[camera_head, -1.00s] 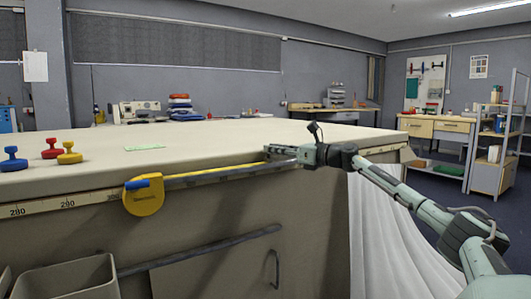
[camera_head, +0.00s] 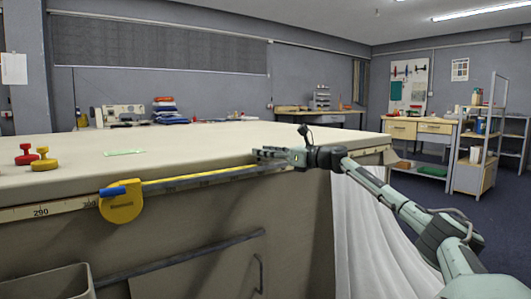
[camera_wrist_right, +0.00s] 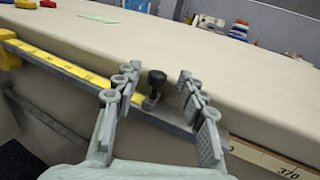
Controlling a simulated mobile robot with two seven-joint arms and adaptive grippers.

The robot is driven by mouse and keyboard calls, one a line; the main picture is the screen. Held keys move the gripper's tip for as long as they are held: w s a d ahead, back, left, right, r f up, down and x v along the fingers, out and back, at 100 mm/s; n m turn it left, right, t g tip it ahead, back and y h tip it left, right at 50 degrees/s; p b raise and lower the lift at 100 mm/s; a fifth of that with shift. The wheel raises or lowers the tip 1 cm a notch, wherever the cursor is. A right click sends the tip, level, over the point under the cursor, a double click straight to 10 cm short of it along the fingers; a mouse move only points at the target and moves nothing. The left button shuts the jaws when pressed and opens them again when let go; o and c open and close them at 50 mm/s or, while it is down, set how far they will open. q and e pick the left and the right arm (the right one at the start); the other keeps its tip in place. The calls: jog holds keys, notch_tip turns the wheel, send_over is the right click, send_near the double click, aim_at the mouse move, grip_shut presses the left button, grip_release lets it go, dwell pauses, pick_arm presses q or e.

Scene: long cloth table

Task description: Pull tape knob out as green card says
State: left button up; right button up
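The yellow tape case (camera_head: 121,207) with a blue lever (camera_head: 113,191) is on the table's front edge at left. The yellow tape (camera_head: 210,178) runs from it along a grey rail to my right gripper (camera_head: 270,154), near the table's right end. In the right wrist view the black tape knob (camera_wrist_right: 156,79) stands between the spread fingers of the right gripper (camera_wrist_right: 159,75), with gaps on both sides. The green card (camera_head: 124,153) lies on the tabletop; its text is too small to read. My left gripper is not in view.
A red weight (camera_head: 26,154) and a yellow weight (camera_head: 44,160) stand on the table (camera_head: 220,140) at left. A printed scale (camera_head: 42,211) runs along the front edge. A grey bin (camera_head: 50,284) and a metal bar (camera_head: 180,260) are below. The tabletop's middle is clear.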

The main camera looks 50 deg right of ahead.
jog(key=shift+s, duration=0.1)
jog(key=s+d, duration=0.2)
jog(key=s, duration=0.9)
jog(key=shift+s, duration=0.35)
dwell(0.7)
